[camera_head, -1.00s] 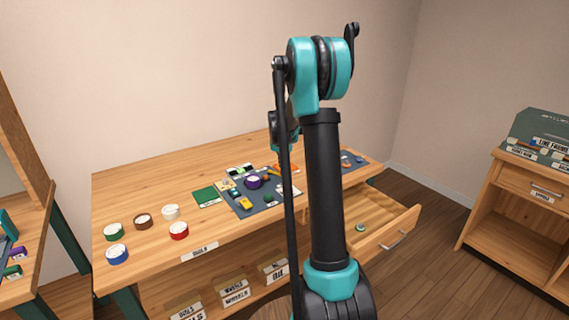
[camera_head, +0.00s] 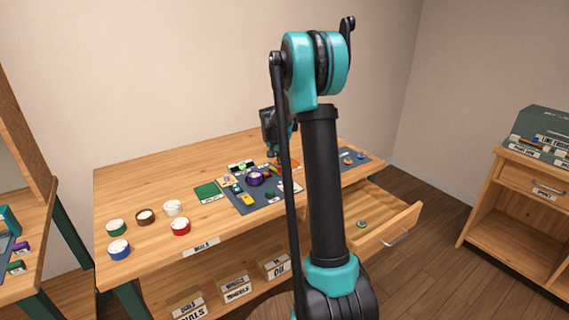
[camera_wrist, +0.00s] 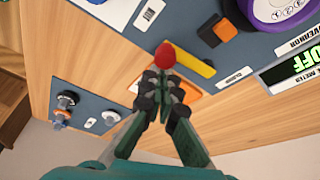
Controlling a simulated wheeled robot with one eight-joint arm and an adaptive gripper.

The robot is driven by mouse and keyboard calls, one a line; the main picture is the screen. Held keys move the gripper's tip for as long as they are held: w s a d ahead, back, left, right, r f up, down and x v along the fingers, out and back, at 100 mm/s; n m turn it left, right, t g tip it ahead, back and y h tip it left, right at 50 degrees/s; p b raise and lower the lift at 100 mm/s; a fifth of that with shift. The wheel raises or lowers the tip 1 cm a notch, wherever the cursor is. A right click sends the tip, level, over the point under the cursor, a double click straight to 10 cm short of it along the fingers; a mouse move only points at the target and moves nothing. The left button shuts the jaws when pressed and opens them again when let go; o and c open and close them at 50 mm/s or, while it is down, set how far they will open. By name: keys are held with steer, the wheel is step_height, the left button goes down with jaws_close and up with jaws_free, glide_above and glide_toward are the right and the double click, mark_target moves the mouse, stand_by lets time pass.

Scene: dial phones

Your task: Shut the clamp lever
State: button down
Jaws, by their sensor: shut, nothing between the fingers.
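In the wrist view the clamp has a red ball knob (camera_wrist: 165,55), a yellow bar (camera_wrist: 193,60) running right of it and an orange base (camera_wrist: 188,92) partly hidden behind my fingers. A small clamp label (camera_wrist: 236,77) lies beside it. My gripper (camera_wrist: 164,82) is shut and empty, its fingertips just below the red knob in the picture. I cannot tell whether they touch it. In the head view the orange clamp (camera_head: 284,163) shows only partly behind my arm.
A purple dial phone (camera_head: 255,179) sits on the blue-grey mat (camera_head: 270,200). An orange and black block (camera_wrist: 217,30) and a green meter display (camera_wrist: 297,66) flank the clamp. A second mat (camera_wrist: 80,85) holds small knobs. An open drawer (camera_head: 385,225) juts out at the right.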

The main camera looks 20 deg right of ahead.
steer(key=a+m, duration=0.1)
steer(key=m, duration=0.1)
steer(key=s+a+m+g, duration=0.1)
steer(key=m, duration=0.1)
steer(key=shift+s+a+m+h, duration=0.1)
steer(key=shift+m+h, duration=0.2)
steer(key=shift+h, duration=0.1)
steer(key=shift+w+d, duration=0.4)
steer(key=shift+w, duration=0.3)
steer(key=shift+d, duration=0.2)
steer(key=d, duration=0.1)
steer(key=w+d, duration=0.1)
steer(key=d, duration=0.1)
steer(key=shift+w+d, duration=0.25)
steer(key=shift+d, duration=0.15)
steer(key=v, duration=1)
steer(key=shift+a, duration=0.2)
